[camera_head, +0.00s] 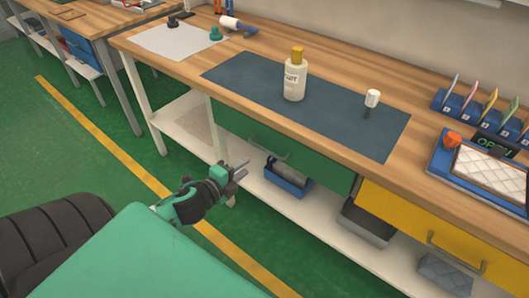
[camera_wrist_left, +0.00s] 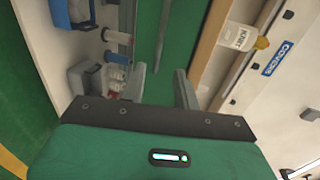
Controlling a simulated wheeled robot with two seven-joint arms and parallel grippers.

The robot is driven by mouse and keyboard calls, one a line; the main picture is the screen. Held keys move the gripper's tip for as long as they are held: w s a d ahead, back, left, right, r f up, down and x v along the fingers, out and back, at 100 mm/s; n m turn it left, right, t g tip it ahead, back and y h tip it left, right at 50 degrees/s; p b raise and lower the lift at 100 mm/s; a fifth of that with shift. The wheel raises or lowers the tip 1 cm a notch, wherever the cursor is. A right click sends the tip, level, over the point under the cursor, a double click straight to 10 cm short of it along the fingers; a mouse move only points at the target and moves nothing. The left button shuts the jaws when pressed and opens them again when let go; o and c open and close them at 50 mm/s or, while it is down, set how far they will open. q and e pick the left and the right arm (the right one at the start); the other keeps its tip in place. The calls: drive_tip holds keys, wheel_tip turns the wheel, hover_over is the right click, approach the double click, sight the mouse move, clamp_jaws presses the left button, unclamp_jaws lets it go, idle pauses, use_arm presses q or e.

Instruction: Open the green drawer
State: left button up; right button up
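The green drawer (camera_head: 315,160) is under the front edge of the wooden workbench and looks shut. Its handle (camera_head: 267,147) is on the left part of its front. My left gripper (camera_head: 242,170) is in front of the bench, a little left of and below the handle, apart from it. In the left wrist view my left gripper (camera_wrist_left: 160,75) is open, with nothing between its fingers. The green drawer front (camera_wrist_left: 150,40) shows beyond the fingertips. My right gripper is in neither view.
A yellow drawer (camera_head: 430,228) with a handle is to the right. A lower shelf (camera_head: 240,188) carries a blue bin (camera_head: 288,180) and grey bins. On the bench are a bottle (camera_head: 295,78), a dark mat (camera_head: 235,75) and a blue tray (camera_head: 440,165). Green floor before the bench is free.

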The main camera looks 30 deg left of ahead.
sight(266, 151)
use_arm(q)
drive_tip(key=shift+x, duration=5.55)
drive_tip(key=shift+a, duration=0.1)
clamp_jaws()
